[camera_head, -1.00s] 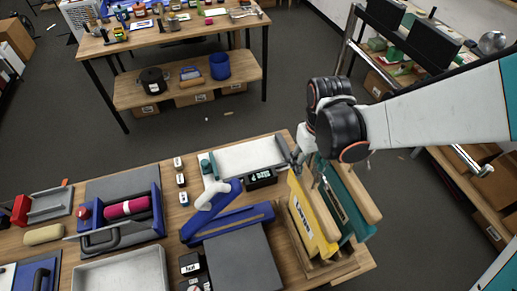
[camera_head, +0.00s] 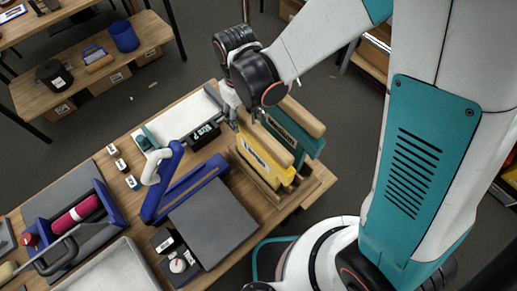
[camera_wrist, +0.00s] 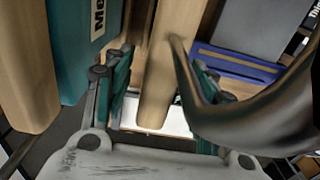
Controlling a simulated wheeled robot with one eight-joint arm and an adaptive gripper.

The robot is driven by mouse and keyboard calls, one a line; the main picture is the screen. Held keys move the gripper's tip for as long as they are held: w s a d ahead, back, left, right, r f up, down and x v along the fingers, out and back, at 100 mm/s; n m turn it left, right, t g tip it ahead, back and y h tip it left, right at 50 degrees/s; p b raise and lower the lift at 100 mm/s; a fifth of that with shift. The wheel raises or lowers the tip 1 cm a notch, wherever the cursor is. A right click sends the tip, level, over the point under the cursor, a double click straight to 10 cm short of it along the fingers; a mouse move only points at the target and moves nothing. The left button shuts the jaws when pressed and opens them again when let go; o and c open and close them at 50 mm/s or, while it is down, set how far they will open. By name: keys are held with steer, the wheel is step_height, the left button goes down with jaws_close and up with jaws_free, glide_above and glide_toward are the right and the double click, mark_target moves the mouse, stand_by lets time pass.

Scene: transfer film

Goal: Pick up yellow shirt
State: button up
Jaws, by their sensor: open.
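The yellow shirt (camera_head: 257,160) hangs at the table's right end, with a thick wooden bar (camera_head: 268,142) along its top. The teal shirt (camera_head: 291,136) stands just behind it to the right, under a similar bar. My gripper (camera_head: 238,112) is low at the upper left end of these shirts, partly hidden by my wrist. In the wrist view my gripper (camera_wrist: 163,92) is open, and a wooden bar (camera_wrist: 166,55) lies between its fingers. The teal shirt (camera_wrist: 70,55) shows at left there. A dark curved metal hook (camera_wrist: 205,115) crosses the right side. No yellow cloth is clear there.
A wooden rack (camera_head: 300,192) surrounds the shirts' lower ends. A blue press with a grey plate (camera_head: 213,222) and a small black display box (camera_head: 203,134) stand close by on the left. Open floor lies beyond the table's far edge.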

steer(key=shift+f+b, duration=0.3)
steer(key=shift+b, duration=0.1)
stand_by(0.5)
jaws_close()
